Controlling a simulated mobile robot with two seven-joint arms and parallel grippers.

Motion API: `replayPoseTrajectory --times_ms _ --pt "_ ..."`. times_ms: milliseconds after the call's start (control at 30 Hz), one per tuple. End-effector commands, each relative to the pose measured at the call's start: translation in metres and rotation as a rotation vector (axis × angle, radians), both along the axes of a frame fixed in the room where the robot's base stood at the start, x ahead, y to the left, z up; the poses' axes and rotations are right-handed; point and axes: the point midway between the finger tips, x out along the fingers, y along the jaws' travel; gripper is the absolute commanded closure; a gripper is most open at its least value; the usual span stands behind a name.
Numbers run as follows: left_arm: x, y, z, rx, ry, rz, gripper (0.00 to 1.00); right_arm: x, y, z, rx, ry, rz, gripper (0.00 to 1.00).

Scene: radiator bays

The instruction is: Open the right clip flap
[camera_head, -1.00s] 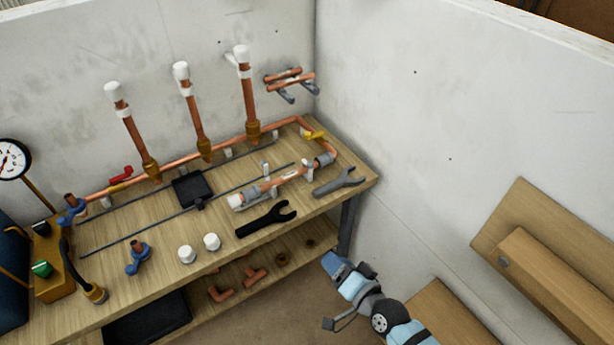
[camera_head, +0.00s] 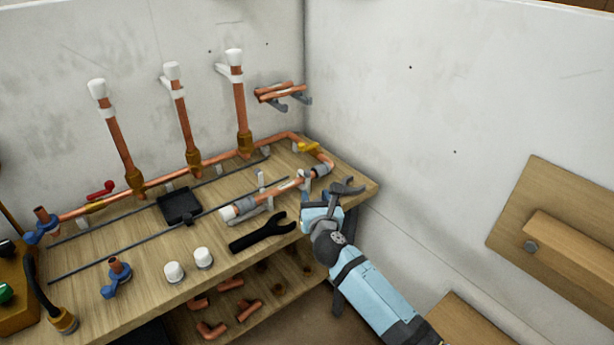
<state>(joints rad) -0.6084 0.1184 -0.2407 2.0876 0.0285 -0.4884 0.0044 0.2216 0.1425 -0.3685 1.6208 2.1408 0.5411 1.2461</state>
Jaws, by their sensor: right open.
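A copper pipe piece (camera_head: 284,190) with grey and white ends lies at the right of the bench in two small pale clips. The left clip (camera_head: 261,179) has a part that stands up. The right clip (camera_head: 304,183) sits near the pipe's right end; it is small, and I cannot tell how far its flap is open. My right gripper (camera_head: 322,200) is open over the bench's front right edge, just in front of the right clip. I see no contact with it. My left gripper is not in view.
A black wrench (camera_head: 262,232) lies in front of the pipe. White caps (camera_head: 204,258), a black tray (camera_head: 180,206) and upright copper pipes (camera_head: 240,105) are farther left. Walls stand behind and right.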

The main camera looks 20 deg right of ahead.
Motion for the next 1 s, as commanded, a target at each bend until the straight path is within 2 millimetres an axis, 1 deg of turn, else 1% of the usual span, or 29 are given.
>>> replayPoseTrajectory --times_ms 33,300,400,500,600,700,967,1000 --pt "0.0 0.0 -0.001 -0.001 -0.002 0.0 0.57 0.011 -0.002 0.0 -0.002 -0.002 0.0 0.55" --pt "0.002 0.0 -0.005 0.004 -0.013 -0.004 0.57 0.069 -0.009 -0.001 -0.005 -0.001 0.0 0.55" --pt "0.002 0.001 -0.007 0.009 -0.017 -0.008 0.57 0.086 -0.011 0.0 -0.004 -0.001 0.0 0.55" --pt "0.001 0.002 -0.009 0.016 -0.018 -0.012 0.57 0.099 -0.013 -0.001 -0.004 -0.001 0.0 0.55" --pt "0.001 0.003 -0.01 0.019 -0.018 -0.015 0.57 0.107 -0.013 -0.001 -0.003 -0.002 0.001 0.55" --pt "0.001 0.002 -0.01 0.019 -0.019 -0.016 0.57 0.111 -0.014 0.0 -0.004 -0.001 0.002 0.55" --pt "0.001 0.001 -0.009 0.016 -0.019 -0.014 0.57 0.111 -0.014 0.0 -0.003 -0.001 0.001 0.55" --pt "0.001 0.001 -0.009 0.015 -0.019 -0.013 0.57 0.111 -0.014 0.0 -0.003 -0.001 0.001 0.62"
